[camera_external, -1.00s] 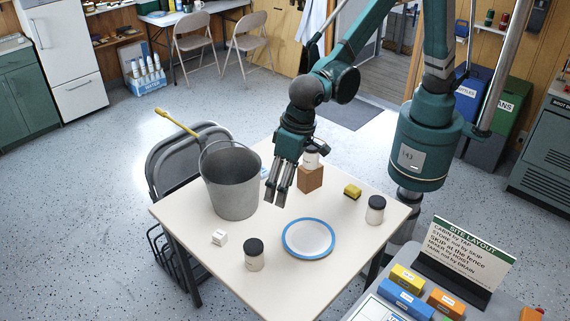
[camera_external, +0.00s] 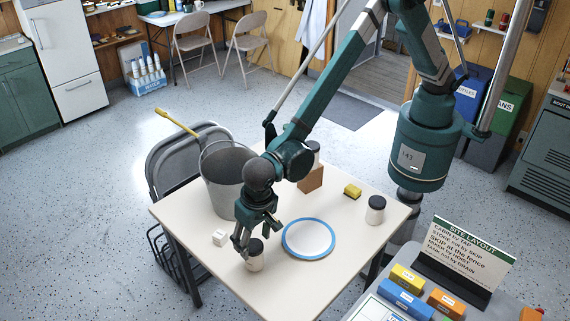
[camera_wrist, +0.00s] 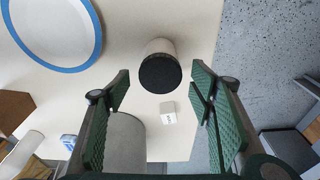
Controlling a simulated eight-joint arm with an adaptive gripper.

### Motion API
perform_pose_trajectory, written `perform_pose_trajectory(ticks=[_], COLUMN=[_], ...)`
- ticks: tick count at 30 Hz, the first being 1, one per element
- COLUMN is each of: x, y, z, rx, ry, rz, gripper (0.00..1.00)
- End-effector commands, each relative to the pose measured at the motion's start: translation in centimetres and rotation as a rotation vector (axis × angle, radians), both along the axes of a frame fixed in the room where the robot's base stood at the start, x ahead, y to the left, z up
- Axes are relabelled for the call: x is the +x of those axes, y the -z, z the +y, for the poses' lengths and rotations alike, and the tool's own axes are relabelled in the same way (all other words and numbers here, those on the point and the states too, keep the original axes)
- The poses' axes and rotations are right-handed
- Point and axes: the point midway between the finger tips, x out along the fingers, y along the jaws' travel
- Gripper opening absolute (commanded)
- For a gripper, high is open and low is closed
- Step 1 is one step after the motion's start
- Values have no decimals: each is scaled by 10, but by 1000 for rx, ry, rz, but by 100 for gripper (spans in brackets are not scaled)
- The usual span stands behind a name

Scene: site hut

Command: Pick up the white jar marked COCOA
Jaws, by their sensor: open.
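Three white jars with black lids show in the external view: one at the table's front (camera_external: 256,263), one at the right (camera_external: 375,215) and one at the back by a brown block (camera_external: 316,160). No jar's marking can be read, so I cannot tell which says COCOA. My gripper (camera_external: 243,250) is open and empty, pointing down close to the front jar's lid. In the wrist view the front jar (camera_wrist: 161,68) lies just beyond the gap between my fingertips (camera_wrist: 160,84), its black lid facing the camera. My gripper partly hides this jar in the external view.
A grey bucket (camera_external: 222,180) stands behind my gripper. A small white cube (camera_external: 220,238) lies left of the front jar. A blue-rimmed plate (camera_external: 308,238) lies to its right.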

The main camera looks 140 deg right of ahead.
Motion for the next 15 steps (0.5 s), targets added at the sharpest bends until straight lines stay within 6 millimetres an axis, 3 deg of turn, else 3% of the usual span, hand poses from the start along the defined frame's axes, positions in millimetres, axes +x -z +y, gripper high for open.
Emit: perform_pose_trajectory(ticks=[5,15], x=[3,3], y=[12,13], z=[-2,-2], rx=[-2,-2], ry=[23,25], rz=[5,5], gripper=[54,54])
